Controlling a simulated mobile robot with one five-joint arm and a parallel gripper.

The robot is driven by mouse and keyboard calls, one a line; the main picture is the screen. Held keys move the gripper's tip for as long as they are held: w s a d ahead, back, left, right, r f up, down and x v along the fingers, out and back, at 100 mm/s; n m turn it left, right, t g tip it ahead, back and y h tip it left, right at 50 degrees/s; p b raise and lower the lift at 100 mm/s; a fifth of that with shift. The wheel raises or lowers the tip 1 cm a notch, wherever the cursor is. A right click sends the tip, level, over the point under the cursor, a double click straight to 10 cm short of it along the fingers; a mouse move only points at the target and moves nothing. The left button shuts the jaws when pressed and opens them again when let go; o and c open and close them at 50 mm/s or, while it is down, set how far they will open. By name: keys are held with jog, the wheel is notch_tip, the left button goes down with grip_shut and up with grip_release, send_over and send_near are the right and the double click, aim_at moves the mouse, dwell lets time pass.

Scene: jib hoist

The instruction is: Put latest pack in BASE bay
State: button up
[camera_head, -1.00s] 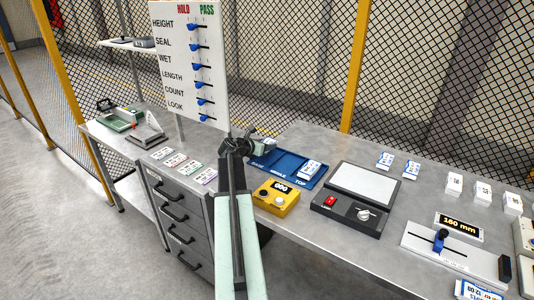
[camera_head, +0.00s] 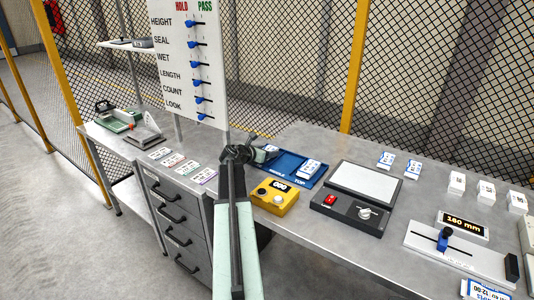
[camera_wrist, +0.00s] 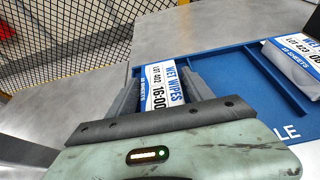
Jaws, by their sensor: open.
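The blue tray (camera_head: 291,174) lies on the bench, with MIDDLE and TOP lettered on its front edge. A white and blue wet-wipes pack (camera_wrist: 167,84), printed LOT 402 and 16:00, is at the tray's left end. My gripper (camera_wrist: 162,92) is open with one finger on each side of this pack; the near end of the pack is hidden by the gripper. My gripper also shows in the head view (camera_head: 264,153), over the tray's left end. Another pack (camera_head: 310,168), printed LOT 423, lies in the tray's right bay; its time is cut off in the wrist view.
A yellow counter box (camera_head: 274,192) and a scale (camera_head: 366,184) stand close to the tray. Two packs (camera_head: 386,159) lie behind the scale. A length gauge (camera_head: 460,252) is at the right. The HOLD/PASS board (camera_head: 186,60) stands behind at the left, with mesh fence beyond.

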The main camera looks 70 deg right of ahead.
jog(key=shift+r, duration=0.25)
jog(key=p+v, duration=0.5)
jog(key=v, duration=0.6)
jog(key=shift+w+a, duration=0.15)
jog(key=shift+a, duration=0.15)
jog(key=shift+a+r, duration=0.1)
jog(key=shift+a, duration=0.1)
